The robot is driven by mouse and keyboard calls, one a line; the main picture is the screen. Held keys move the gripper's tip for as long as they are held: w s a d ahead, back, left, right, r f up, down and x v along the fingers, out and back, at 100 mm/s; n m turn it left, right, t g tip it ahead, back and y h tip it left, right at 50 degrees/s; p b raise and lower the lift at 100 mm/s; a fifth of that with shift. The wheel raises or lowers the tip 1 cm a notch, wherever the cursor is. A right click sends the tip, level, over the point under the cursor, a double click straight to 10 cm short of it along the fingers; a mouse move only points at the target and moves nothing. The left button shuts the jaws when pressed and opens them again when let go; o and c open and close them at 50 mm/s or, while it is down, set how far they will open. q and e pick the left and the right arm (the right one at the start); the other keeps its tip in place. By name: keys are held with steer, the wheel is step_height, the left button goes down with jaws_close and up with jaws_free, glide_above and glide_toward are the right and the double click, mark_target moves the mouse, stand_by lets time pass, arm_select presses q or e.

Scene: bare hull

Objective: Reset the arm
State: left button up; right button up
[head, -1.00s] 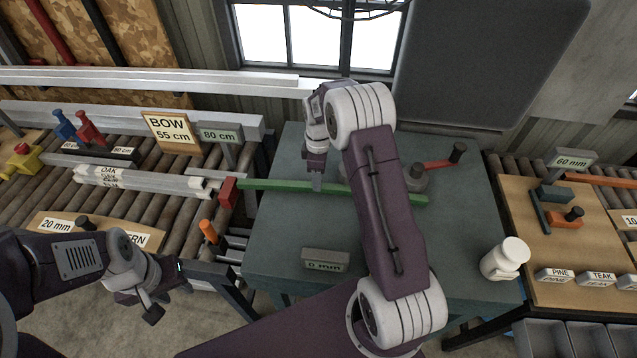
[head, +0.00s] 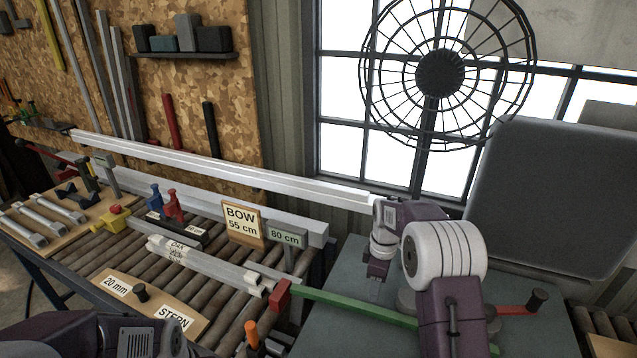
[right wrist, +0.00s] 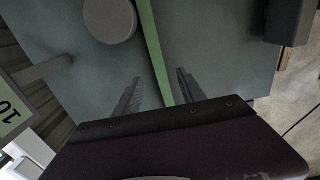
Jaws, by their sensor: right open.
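My right gripper (head: 377,288) is in the head view above the grey-green table (head: 350,262), pointing down by the green bar (head: 350,304). In the right wrist view its two fingers (right wrist: 158,92) are apart with nothing gripped. The green bar (right wrist: 153,45) runs through the gap between them in that view; I cannot tell how far below it lies. My left arm (head: 90,338) shows only in part at the bottom left of the head view, and its gripper is out of the picture.
A red block (head: 279,296) sits at the bar's left end. Roller conveyor (head: 205,297) on the left carries pale bars (head: 205,265) and a BOW 55 cm sign (head: 242,222). A round grey disc (right wrist: 110,20) lies beside the bar. A caged fan (head: 440,75) hangs by the window.

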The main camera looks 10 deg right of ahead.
steer(key=s+a+r+m, duration=0.1)
steer(key=s+a+r, duration=0.45)
steer(key=s, duration=0.45)
steer(key=s+a+f+m+t, duration=0.1)
steer(key=s+f+m, duration=0.5)
steer(key=s+m, duration=0.5)
